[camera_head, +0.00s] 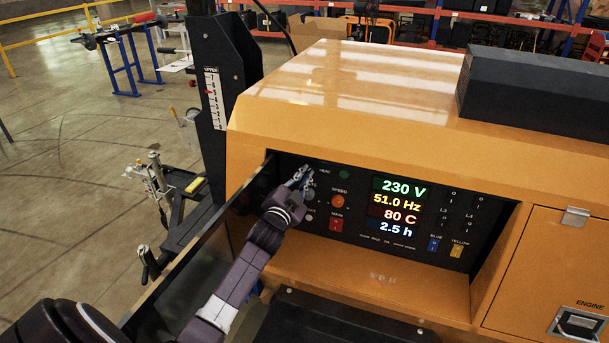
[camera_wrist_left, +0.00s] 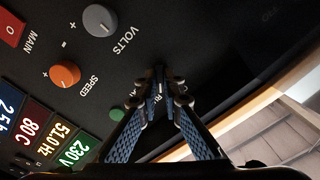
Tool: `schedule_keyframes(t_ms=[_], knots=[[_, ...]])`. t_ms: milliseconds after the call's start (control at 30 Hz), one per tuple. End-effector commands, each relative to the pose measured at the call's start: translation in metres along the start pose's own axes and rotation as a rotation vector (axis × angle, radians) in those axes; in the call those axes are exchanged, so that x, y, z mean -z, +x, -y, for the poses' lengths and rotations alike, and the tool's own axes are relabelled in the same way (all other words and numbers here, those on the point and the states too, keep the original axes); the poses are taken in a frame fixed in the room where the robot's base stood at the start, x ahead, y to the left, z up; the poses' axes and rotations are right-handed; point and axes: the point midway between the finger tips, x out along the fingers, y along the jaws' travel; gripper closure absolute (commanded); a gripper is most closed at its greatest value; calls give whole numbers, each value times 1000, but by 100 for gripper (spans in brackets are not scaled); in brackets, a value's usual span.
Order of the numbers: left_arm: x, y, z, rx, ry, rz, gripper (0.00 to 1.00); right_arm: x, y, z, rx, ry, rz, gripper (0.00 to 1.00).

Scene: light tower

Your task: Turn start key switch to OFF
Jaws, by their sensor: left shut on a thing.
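The black control panel (camera_head: 360,240) is recessed in the yellow generator. My left gripper (camera_head: 302,174) reaches its upper left corner, and also shows in the left wrist view (camera_wrist_left: 162,85). Its blue-padded fingers are closed on the start key switch (camera_wrist_left: 159,88), close to the panel face. The fingertips hide most of the key, so its turned position cannot be told. Small white lettering shows between the fingers, partly covered. My right gripper is not in view.
Close to the gripper are the grey VOLTS knob (camera_wrist_left: 99,18), the orange SPEED knob (camera_head: 337,201), the green HEAT lamp (camera_head: 344,174) and the red MAIN switch (camera_head: 336,224). The lit display (camera_head: 398,207) is to the right. The recess edge lies close above the gripper.

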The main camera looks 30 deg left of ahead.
Motion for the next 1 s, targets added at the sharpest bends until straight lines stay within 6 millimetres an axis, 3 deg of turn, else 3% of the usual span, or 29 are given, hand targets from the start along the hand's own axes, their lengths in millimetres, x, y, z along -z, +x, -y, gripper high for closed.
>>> schedule_keyframes(t_ms=[700,1000], knots=[[2,1,2,3,-544,-3,100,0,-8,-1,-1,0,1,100],[2,1,2,3,-700,-4,100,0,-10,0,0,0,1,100]])
